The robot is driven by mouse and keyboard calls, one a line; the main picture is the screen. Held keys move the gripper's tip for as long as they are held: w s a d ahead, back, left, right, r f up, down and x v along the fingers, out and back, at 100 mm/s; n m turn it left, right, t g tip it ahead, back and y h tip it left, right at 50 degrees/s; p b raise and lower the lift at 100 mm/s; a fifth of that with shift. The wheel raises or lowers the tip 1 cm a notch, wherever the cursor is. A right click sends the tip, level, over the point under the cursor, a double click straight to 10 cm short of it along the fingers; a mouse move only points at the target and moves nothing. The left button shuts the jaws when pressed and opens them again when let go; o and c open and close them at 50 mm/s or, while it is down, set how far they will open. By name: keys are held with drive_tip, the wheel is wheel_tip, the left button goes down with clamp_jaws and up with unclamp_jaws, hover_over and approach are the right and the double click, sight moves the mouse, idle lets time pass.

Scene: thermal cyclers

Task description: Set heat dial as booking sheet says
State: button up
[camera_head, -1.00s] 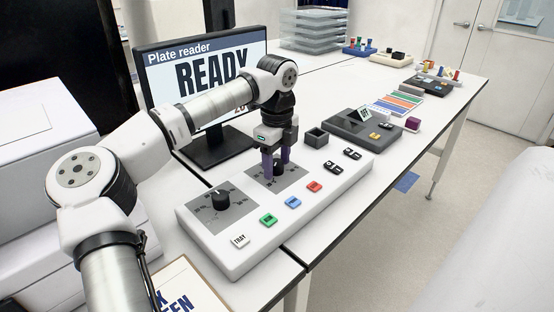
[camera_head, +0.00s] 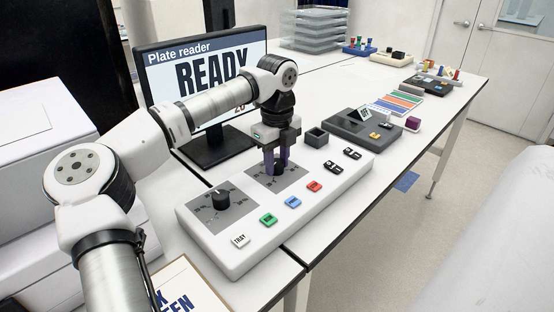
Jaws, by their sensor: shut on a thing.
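A white control panel (camera_head: 262,224) lies on the bench with two black dials on grey plates. My gripper (camera_head: 275,168) points down over the farther dial (camera_head: 279,168), its purple fingers shut on it. The fingers hide much of this dial and part of its scale. The nearer dial (camera_head: 221,198) stands free, its scale marks too small to read. A sheet on a clipboard (camera_head: 190,290) at the bottom edge shows only part of its large dark lettering, cut off by the frame and my arm.
A monitor (camera_head: 205,85) reading "Plate reader READY" stands behind the panel. Green (camera_head: 268,219), blue (camera_head: 292,202) and red (camera_head: 314,186) buttons, a TRAY button (camera_head: 240,241) and black switches (camera_head: 343,160) line the panel's front.

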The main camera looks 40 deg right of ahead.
drive_tip(key=m, duration=0.5)
drive_tip(key=shift+r+m+p, duration=0.1)
drive_tip(key=shift+m+p, duration=0.2)
drive_tip(key=m, duration=0.5)
drive_tip(key=shift+p, duration=0.4)
drive_tip(key=m, duration=0.5)
drive_tip(key=shift+a+m+p, duration=0.1)
drive_tip(key=shift+m+p, duration=0.3)
drive_tip(key=m, duration=0.4)
drive_tip(key=shift+w+m+p, duration=0.1)
drive_tip(key=shift+m+p, duration=0.2)
drive_tip(key=shift+p, duration=0.05)
drive_tip(key=o, duration=1)
